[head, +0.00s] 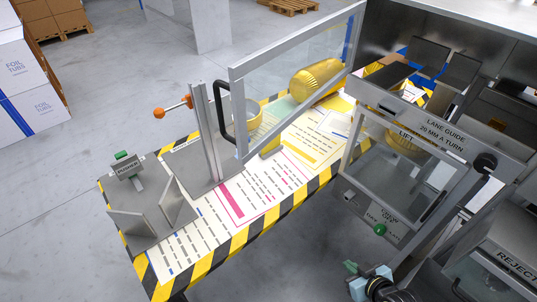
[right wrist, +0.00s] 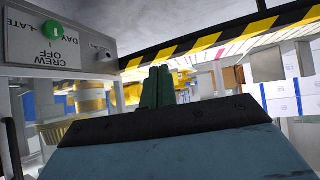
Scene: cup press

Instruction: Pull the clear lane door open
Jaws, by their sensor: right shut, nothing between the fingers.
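The clear lane door (head: 292,75) is a see-through panel in a grey frame. It stands upright along the striped table in the head view, with a black bar handle (head: 222,112) at its left end. Whether it is latched cannot be told. My right gripper (head: 350,267) is low at the bottom of the head view, well below and right of the handle and apart from the door. Its green fingers (right wrist: 158,88) are together and empty in the right wrist view. My left gripper is not in view.
A yellow ribbed cup (head: 318,77) lies on its side, seen through the door. The clear LIFT panel (head: 400,165) and a crew switch box (head: 375,215) are above my right gripper; the box also shows in the wrist view (right wrist: 70,45). An orange-knobbed lever (head: 172,107) stands behind the handle.

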